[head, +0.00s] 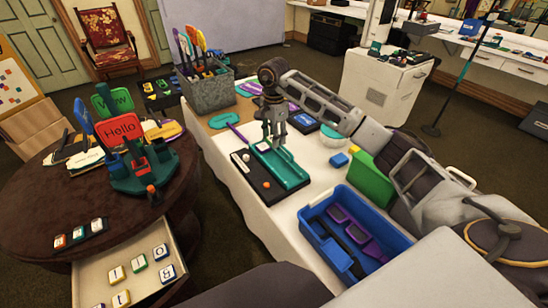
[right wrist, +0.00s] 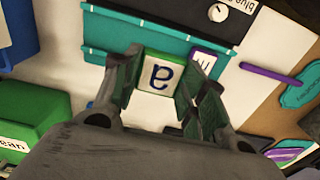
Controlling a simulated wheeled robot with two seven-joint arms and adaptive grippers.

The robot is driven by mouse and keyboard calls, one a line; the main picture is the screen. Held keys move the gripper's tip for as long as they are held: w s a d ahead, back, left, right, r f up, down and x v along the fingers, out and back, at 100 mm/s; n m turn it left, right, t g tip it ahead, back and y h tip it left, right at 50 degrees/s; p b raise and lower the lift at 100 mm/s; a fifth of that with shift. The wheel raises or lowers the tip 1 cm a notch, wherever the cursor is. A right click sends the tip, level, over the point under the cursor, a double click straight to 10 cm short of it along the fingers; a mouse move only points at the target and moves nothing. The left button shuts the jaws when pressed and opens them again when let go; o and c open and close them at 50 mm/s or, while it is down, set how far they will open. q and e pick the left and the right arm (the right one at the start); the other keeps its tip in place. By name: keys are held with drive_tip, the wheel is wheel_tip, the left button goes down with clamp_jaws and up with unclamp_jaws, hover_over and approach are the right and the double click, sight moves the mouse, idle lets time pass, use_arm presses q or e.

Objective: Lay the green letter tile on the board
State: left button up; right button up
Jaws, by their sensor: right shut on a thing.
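The green letter tile (right wrist: 157,75) shows in the right wrist view, with a dark letter "a" on its white face. It is between the fingers of my right gripper (right wrist: 160,88), which is shut on it. In the head view my right gripper (head: 275,136) points down over the teal tray-like board (head: 290,173); the tile is hard to make out there. The teal board (right wrist: 115,38) lies beyond the fingertips in the right wrist view. A purple-edged tile (right wrist: 203,58) sits at it, partly hidden by a finger. My left gripper is not in view.
A black panel (head: 246,177) adjoins the teal board. A grey caddy (head: 209,90) stands behind. An open drawer (head: 97,275) at left holds several letter tiles.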

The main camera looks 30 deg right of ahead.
hover_over(274, 161)
wheel_tip(274, 161, down, 4)
drive_tip(key=shift+f, duration=0.25)
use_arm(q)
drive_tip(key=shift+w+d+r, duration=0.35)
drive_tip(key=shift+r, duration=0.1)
use_arm(e)
drive_tip(key=shift+f, duration=0.3)
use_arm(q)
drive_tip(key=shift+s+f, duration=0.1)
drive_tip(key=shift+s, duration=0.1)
use_arm(e)
drive_tip(key=shift+f, duration=0.1)
drive_tip(key=shift+f, duration=1.2)
drive_tip(key=shift+f+b, duration=0.3)
drive_tip(key=shift+f, duration=0.25)
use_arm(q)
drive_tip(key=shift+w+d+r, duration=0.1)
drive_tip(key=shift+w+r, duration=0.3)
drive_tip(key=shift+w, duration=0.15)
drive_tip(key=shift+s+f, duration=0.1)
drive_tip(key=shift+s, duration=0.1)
use_arm(e)
drive_tip(key=shift+f, duration=0.15)
